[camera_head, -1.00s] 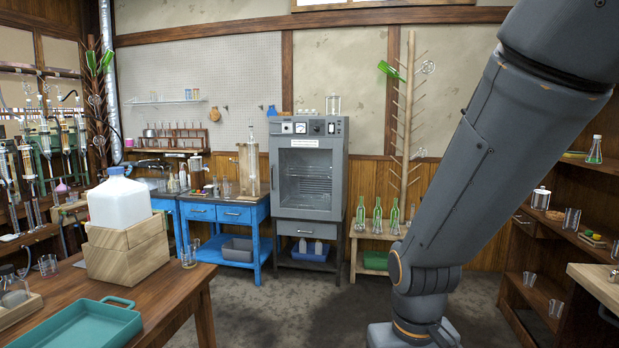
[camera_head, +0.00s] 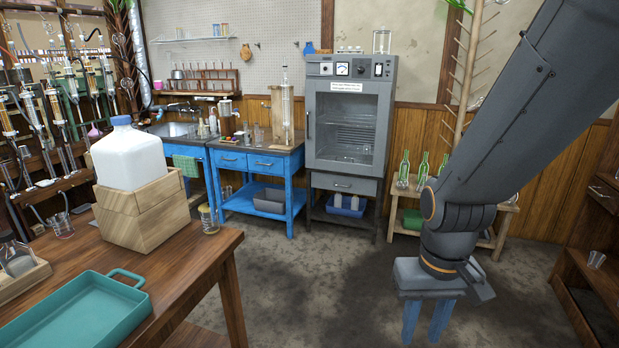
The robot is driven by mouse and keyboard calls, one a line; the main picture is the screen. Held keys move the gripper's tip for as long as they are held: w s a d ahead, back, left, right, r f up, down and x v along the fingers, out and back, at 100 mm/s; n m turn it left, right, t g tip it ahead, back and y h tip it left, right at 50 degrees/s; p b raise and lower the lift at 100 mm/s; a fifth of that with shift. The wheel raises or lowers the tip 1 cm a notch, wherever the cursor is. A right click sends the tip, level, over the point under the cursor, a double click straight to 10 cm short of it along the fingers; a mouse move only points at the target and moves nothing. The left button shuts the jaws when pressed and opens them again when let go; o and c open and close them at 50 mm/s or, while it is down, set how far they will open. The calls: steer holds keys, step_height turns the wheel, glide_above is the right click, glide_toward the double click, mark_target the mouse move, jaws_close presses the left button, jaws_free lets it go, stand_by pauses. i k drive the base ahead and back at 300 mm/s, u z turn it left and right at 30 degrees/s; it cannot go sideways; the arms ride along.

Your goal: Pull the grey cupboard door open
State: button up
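The grey cupboard (camera_head: 382,95) stands against the back wall, right of the blue table. Its grey-framed glass door (camera_head: 347,128) looks closed, with wire shelves showing behind the glass. A slim upright handle (camera_head: 308,125) is on the door's left edge. My gripper (camera_head: 424,322) hangs pointing down at the end of my arm, in front of and to the right of the cupboard, well apart from the door. Its two blue fingers are spread with nothing visible between them. The lower right of the cupboard's surroundings is partly hidden by my arm.
A wooden table (camera_head: 205,262) with a teal tray (camera_head: 85,318) and a white jug (camera_head: 128,158) fills the left foreground. A blue table (camera_head: 262,163) adjoins the cupboard. A bench with green bottles (camera_head: 422,172) stands right of it. The floor (camera_head: 320,285) before the cupboard is clear.

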mark_target(384, 92)
steer(key=i, duration=4)
steer(key=u, duration=0.05)
